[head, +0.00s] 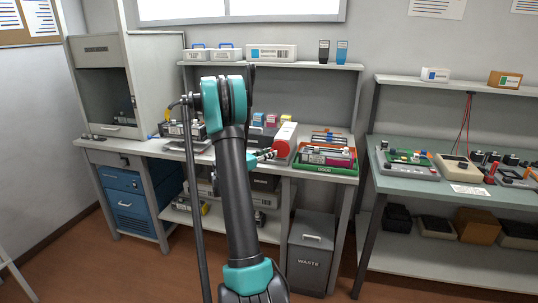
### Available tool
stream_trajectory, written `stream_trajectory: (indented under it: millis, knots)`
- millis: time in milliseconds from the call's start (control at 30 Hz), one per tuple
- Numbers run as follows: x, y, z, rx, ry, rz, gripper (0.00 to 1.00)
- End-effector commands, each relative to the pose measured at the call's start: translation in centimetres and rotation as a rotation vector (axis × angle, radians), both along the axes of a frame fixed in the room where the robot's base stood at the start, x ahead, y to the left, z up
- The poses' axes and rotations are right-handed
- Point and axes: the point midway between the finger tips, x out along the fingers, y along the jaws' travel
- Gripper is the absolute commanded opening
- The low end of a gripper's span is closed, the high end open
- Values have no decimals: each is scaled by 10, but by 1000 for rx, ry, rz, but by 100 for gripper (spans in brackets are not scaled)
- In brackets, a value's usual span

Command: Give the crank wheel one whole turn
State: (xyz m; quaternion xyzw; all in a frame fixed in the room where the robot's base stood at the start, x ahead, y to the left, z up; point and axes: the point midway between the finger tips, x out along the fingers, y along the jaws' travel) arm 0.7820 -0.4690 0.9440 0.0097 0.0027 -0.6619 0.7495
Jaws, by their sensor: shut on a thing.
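My arm rises through the middle of the head view and covers part of the workbench. My gripper (264,154) shows small just right of the arm, low over the bench top, partly hidden by the arm. It is shut at a small red and dark part beside a white unit with a red front (284,140). This part seems to belong to the crank wheel, but the wheel's rim and its turn angle are too small and too covered to make out.
A green tray (346,168) with stacked parts lies right of the white unit. Dark devices (180,130) stand left of the arm. A shelf (300,66) with boxes runs above. A grey waste bin (311,255) stands below. A second bench (385,180) is at right.

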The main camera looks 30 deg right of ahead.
Motion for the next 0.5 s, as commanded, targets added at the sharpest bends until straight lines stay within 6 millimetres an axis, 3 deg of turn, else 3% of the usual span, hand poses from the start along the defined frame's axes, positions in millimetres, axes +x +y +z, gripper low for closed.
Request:
stream_trajectory:
  millis: [500]
  knots:
    - [-4,-2,17,243,-284,-5,0]
